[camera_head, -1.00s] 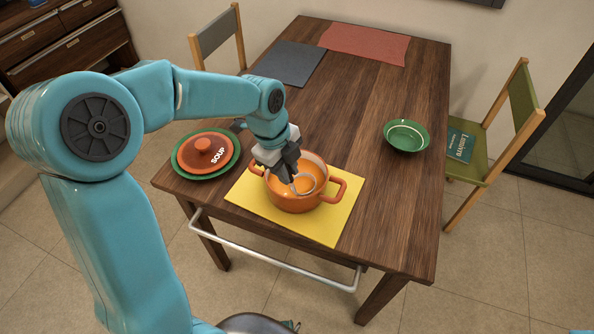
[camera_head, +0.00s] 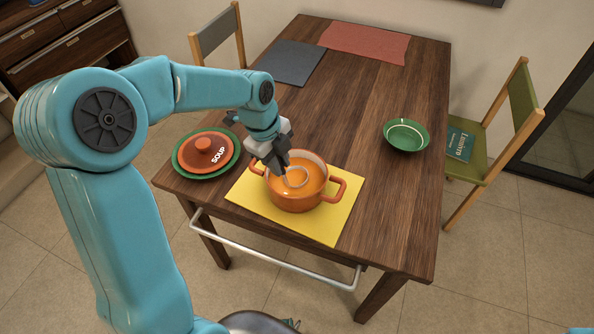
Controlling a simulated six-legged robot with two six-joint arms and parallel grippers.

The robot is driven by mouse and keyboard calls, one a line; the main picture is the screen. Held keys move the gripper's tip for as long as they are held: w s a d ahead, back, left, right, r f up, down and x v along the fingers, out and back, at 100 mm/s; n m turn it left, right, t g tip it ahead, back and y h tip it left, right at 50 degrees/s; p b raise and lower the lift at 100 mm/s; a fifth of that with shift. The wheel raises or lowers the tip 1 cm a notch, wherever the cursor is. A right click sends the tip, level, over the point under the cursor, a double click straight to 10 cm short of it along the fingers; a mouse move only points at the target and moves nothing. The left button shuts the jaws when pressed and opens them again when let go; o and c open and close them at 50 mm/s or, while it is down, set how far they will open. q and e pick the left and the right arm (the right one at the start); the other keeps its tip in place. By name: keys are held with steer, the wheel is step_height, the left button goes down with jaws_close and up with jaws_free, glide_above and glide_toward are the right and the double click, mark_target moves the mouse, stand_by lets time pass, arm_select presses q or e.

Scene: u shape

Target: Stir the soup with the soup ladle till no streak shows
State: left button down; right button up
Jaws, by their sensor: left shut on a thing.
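The orange pot (camera_head: 298,200) stands on the yellow mat (camera_head: 325,229) near the table's front edge. The soup (camera_head: 309,183) in it is orange, and I make out no clear streak at this size. My left gripper (camera_head: 279,163) is over the pot's back left rim, shut on the soup ladle (camera_head: 296,180). The ladle's bowl shows as a pale ring in the soup; its handle is mostly hidden by the gripper. My right gripper is not in view.
The orange lid (camera_head: 203,150) marked SOUP lies on a green plate (camera_head: 187,169) left of the pot. A green bowl (camera_head: 406,136) stands at the right. Grey (camera_head: 289,62) and red (camera_head: 365,43) placemats lie at the back. A green chair (camera_head: 490,165) stands at the right. The table's middle is clear.

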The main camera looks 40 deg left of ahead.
arm_select(q)
steer(key=shift+s+a+r+p, duration=0.2)
steer(key=shift+r+p, duration=0.7)
steer(key=shift+r, duration=0.35)
steer(key=shift+s+a+r+p, duration=0.15)
steer(key=shift+r+p, duration=0.8)
steer(key=shift+r, duration=0.3)
steer(key=shift+s+a+r+p, duration=0.2)
steer(key=shift+r+p, duration=0.7)
steer(key=shift+r, duration=0.35)
step_height(320, 180, up, 5)
steer(key=p, duration=0.4)
